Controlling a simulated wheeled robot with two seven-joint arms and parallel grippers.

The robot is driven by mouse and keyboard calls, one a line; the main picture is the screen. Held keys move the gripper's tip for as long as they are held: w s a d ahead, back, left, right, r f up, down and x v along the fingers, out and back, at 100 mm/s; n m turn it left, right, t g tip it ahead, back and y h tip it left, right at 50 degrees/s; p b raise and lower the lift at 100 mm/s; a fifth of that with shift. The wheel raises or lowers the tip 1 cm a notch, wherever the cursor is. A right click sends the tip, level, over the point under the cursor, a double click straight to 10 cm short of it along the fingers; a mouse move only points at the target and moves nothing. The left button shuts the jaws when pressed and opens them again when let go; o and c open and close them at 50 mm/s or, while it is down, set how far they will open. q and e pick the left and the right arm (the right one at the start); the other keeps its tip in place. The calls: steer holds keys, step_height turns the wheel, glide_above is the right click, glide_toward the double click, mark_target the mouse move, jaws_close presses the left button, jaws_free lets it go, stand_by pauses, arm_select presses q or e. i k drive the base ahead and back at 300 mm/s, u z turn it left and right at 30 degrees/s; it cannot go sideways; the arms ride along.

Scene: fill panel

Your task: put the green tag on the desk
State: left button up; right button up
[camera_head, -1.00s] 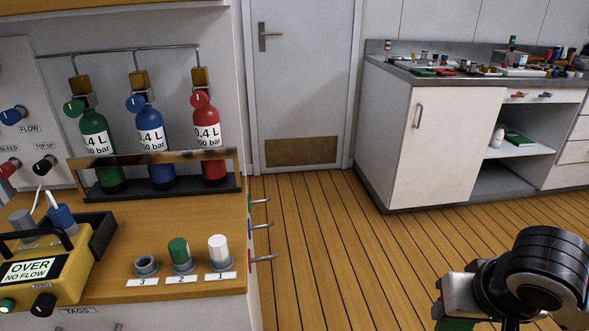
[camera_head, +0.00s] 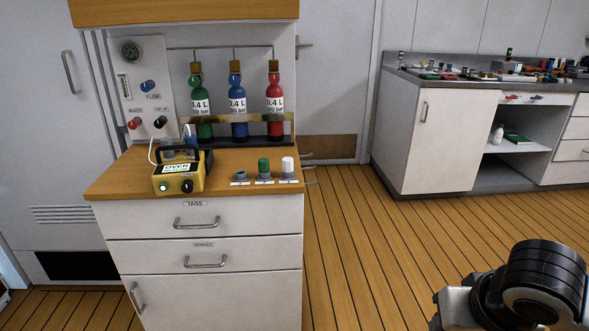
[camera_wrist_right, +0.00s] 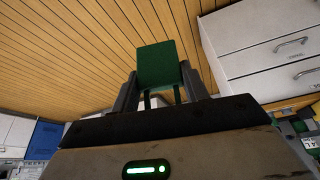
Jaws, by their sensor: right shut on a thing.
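In the right wrist view a flat green tag (camera_wrist_right: 158,62) stands between the two fingers of my right gripper (camera_wrist_right: 160,85), which is shut on it. The tag is held over the plank floor. In the head view only my right wrist shows at the lower right, and the tag is out of sight. A wooden desk-like top (camera_head: 120,182) on a white drawer cabinet stands left of centre, well apart from my right arm. A grey-topped counter (camera_head: 400,75) stands at the back right. My left gripper is not in view.
On the wooden top are a yellow meter box (camera_head: 178,178), numbered sockets with a green cap (camera_head: 264,167) and a white cap (camera_head: 288,166), and racked gas bottles (camera_head: 238,110). The counter is crowded with small items. The floor (camera_head: 360,260) between is clear.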

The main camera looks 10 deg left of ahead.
mark_target(131, 174)
steer(key=u, duration=1.55)
